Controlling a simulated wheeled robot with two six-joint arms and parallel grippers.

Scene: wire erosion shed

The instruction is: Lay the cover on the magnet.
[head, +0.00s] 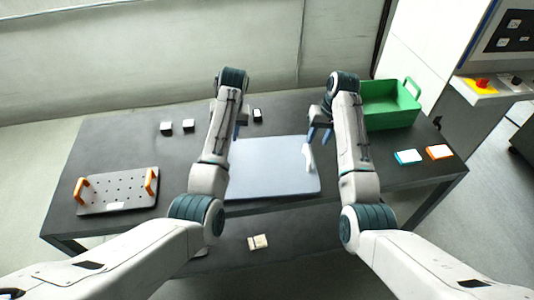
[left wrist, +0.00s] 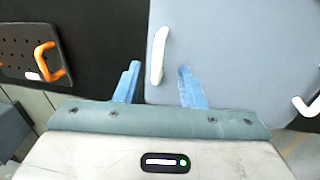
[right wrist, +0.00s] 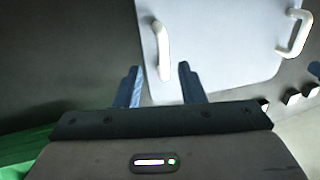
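The cover appears to be the pale blue-grey panel (head: 270,170) with white handles, lying flat on the dark table. A grey perforated plate (head: 117,195) with orange handles lies at the table's left; I cannot tell if it is the magnet. My left gripper (left wrist: 158,88) is open, with the panel's white handle (left wrist: 158,55) just ahead between its fingers' lines. My right gripper (right wrist: 160,88) is open before the other white handle (right wrist: 162,50). Both grippers are empty. In the head view, my left arm hides the left handle.
A green bin (head: 388,105) stands at the back right. Blue (head: 408,157) and orange (head: 439,152) edged blocks lie at the right. Small dark blocks (head: 166,128) sit at the back. A pale item (head: 258,242) lies below the table's front edge.

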